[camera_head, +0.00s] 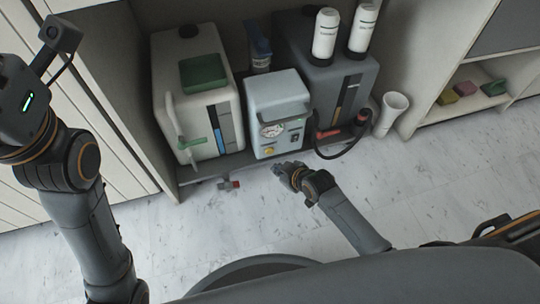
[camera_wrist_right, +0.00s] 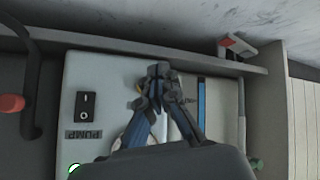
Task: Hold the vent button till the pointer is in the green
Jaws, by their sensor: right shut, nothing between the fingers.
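A pale blue-grey pump box (camera_head: 277,88) stands on the low shelf between two large tanks. Its front has a round gauge (camera_head: 271,130), a yellow button (camera_head: 267,151) below it and a dark switch (camera_head: 295,138). The gauge pointer is too small to read. My right gripper (camera_head: 279,168) is shut and empty, just in front of the box's lower front. In the right wrist view, the shut fingers (camera_wrist_right: 158,72) cover most of the yellow button (camera_wrist_right: 138,87); I cannot tell whether they touch it. The gauge is largely hidden there. My left arm shows at left, its fingers out of view.
A white tank (camera_head: 232,90) stands left of the box, a grey tank (camera_head: 325,75) with two white bottles right. A black hose (camera_head: 345,148) curves beside a white cup (camera_head: 391,112). A small red-and-grey item (camera_head: 229,185) lies below the shelf edge. The floor in front is mostly clear.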

